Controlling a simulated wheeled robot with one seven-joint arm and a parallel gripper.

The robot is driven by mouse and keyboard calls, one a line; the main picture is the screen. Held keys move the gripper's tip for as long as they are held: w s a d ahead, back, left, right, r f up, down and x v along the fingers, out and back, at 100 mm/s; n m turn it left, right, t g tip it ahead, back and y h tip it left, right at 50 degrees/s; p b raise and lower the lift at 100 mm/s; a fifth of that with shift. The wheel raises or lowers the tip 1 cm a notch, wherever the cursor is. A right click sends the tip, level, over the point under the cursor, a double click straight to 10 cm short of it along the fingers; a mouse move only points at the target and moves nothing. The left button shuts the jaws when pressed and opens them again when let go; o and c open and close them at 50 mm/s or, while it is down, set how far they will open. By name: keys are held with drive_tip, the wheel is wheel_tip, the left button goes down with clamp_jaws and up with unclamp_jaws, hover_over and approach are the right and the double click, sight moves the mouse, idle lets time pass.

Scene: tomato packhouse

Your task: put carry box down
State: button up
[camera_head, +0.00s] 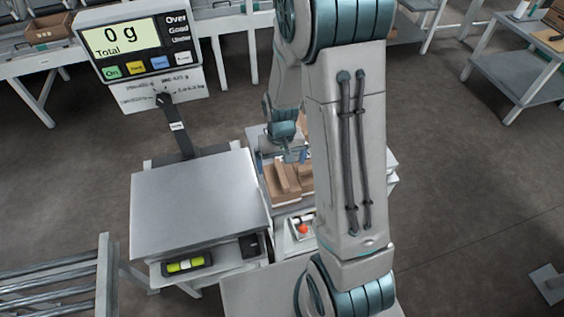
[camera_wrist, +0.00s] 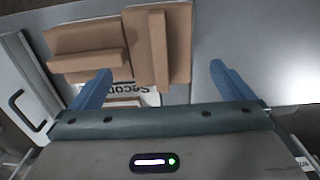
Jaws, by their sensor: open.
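In the wrist view one brown piece (camera_wrist: 87,62) lies at left and another (camera_wrist: 172,45) stretches away in the middle. I cannot tell whether they are one carry box or separate ones. My gripper (camera_wrist: 162,88) is open, its two blue fingers apart above the cardboard, with nothing seen held between them. In the head view my gripper (camera_head: 292,154) is small and partly hidden by my arm, just above the cardboard.
The scale (camera_head: 195,200) has a bare metal plate; its display (camera_head: 124,38) reads 0 g. A small tray with a red tomato (camera_head: 303,228) is near the cardboard. A white label (camera_wrist: 150,98) reads "Secon". A roller conveyor (camera_head: 60,270) is at lower left.

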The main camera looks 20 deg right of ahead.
wheel_tip(320, 180, up, 11)
drive_tip(key=s+r+t, duration=0.3)
drive_tip(key=s+r, duration=0.7)
drive_tip(key=s, duration=0.4)
drive_tip(key=shift+d, duration=0.1)
idle(0.9)
